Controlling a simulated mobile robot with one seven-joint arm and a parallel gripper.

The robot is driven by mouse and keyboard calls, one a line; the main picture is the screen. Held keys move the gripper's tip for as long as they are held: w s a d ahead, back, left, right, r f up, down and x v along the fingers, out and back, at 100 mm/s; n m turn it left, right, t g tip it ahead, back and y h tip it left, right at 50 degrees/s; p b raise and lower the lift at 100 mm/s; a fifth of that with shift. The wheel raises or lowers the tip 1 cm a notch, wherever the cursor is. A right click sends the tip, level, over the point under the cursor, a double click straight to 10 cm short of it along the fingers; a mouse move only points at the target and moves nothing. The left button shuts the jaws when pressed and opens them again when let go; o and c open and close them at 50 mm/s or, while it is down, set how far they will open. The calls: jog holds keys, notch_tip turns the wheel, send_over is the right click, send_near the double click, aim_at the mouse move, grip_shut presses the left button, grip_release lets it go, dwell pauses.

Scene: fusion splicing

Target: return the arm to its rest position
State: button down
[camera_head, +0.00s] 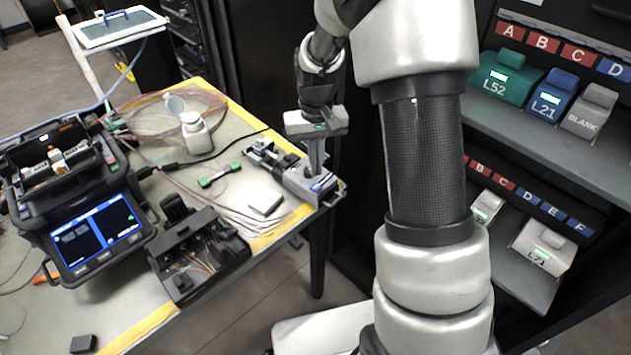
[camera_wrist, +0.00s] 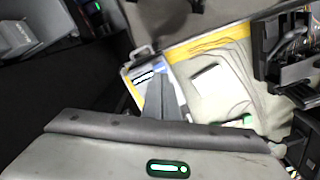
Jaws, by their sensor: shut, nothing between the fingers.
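My gripper (camera_head: 316,165) points down over the right end of the table, with its fingers together and nothing between them. In the head view the fingertips overlap a grey device (camera_head: 296,180) at the table's corner; I cannot tell whether they touch it. In the wrist view the gripper's fingers (camera_wrist: 165,103) reach over the same device, whose edge shows beside a yellow strip. My arm rises from the gripper and comes down again in the right middle of the head view.
The table (camera_head: 235,135) carries a splicer with a lit screen (camera_head: 100,235), a black open box (camera_head: 198,255), a white bottle (camera_head: 196,132), a green-ended tool (camera_head: 219,175) and a white block (camera_head: 265,200). Shelves with labelled bins (camera_head: 502,78) stand at right. Loose fibres lie on the table.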

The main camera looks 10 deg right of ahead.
jog(key=shift+r, duration=0.55)
jog(key=shift+r, duration=0.15)
jog(key=s+r+t+p, duration=0.1)
jog(key=s+r+p, duration=0.25)
jog(key=r, duration=0.65)
jog(key=s+r+t+p, duration=0.2)
jog(key=s+r, duration=0.3)
jog(key=r, duration=0.5)
jog(key=s+r+t+p, duration=0.2)
jog(key=s+r+p, duration=0.3)
jog(key=s+r, duration=0.6)
jog(key=s, duration=0.3)
jog(key=shift+s+r+t+p, duration=0.3)
jog(key=shift+s+r+p, duration=0.05)
jog(key=shift+r, duration=0.05)
jog(key=shift+a, duration=0.1)
